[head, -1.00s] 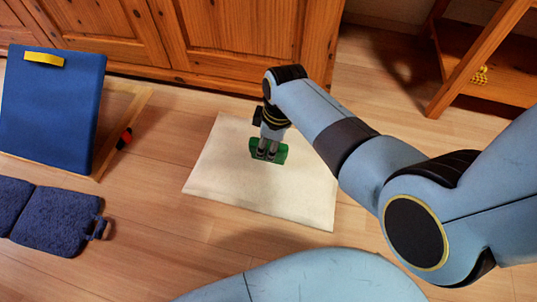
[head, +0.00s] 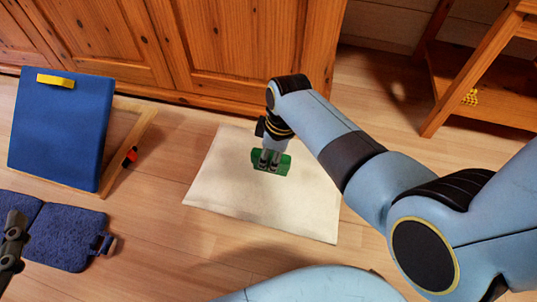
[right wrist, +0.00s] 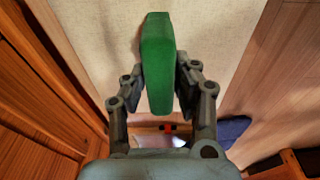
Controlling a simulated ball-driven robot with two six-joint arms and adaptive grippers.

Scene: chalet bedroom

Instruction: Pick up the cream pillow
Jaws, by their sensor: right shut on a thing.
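The cream pillow (head: 240,195) looks flat and pale and lies over the wood floor in the middle of the head view. A green block (head: 284,165) stands upright at its middle; I cannot tell whether the two are joined. My right gripper (head: 268,165) comes down from above and is shut on the green block. In the right wrist view the green block (right wrist: 157,65) sits between the fingers, with the cream pillow (right wrist: 220,40) behind it. My left gripper (head: 12,245) shows only in part at the left edge; its fingers cannot be made out clearly.
A wooden cabinet (head: 120,45) runs along the back. A blue cushion with a yellow tab (head: 60,130) leans on a wooden frame (head: 128,150) at left. A dark blue mat (head: 65,235) lies in front. A wooden table (head: 460,65) stands at back right.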

